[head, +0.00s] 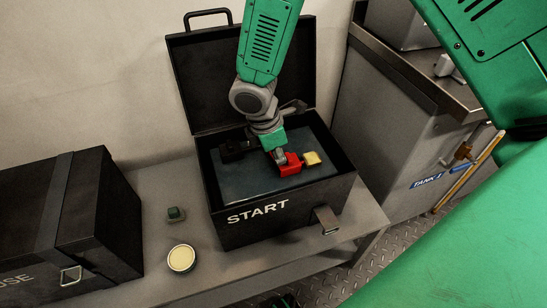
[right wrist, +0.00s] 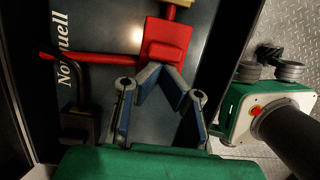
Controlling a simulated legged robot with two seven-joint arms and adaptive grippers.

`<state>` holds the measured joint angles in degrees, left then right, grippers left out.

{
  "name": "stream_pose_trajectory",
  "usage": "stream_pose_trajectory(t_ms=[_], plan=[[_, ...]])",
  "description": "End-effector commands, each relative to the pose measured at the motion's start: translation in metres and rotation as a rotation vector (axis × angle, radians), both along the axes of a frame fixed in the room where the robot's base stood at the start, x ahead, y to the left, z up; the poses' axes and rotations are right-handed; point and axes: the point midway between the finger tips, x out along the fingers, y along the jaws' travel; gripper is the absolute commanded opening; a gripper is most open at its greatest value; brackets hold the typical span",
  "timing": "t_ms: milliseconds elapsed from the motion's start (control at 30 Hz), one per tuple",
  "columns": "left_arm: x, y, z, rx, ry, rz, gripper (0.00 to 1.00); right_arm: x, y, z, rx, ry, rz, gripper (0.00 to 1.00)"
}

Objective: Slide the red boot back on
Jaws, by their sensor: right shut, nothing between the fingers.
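The red boot (head: 290,164) is a blocky red piece inside the open black box marked START, on its dark panel (head: 232,182). In the right wrist view the boot (right wrist: 166,42) has a thin red arm reaching left. A yellow block (head: 312,158) adjoins its far end; its edge shows in the wrist view (right wrist: 178,3). My left gripper is not in view.
The START box (head: 225,232) has its lid (head: 200,90) raised at the back. A black case (head: 120,215) stands left. A round pale tin (head: 181,258) and a small green block (head: 175,213) lie on the bench between. A grey TANK 1 cabinet (head: 385,140) stands right.

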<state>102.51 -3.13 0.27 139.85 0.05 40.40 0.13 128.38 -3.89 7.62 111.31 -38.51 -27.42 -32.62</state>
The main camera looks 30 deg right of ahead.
Motion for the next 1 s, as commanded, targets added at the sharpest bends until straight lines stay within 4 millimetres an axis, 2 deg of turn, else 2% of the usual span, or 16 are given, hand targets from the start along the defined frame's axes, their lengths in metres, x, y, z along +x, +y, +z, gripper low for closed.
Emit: stream_pose_trajectory(t_ms=[167, 233, 433, 600, 1000], plan=[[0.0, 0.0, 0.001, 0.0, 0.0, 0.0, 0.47, 0.0, -0.001, 0.001, 0.0, 0.0, 0.0, 0.0], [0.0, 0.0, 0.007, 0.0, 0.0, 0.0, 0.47, -0.002, -0.007, 0.002, 0.0, 0.002, -0.001, 0.0], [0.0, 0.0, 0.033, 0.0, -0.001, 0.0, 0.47, -0.012, -0.046, 0.005, -0.001, 0.005, -0.003, 0.0], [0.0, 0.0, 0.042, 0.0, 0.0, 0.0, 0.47, -0.017, -0.068, 0.002, 0.0, 0.003, -0.002, 0.0], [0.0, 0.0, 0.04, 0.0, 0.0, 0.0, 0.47, -0.017, -0.071, -0.001, -0.002, 0.003, -0.002, 0.0]])
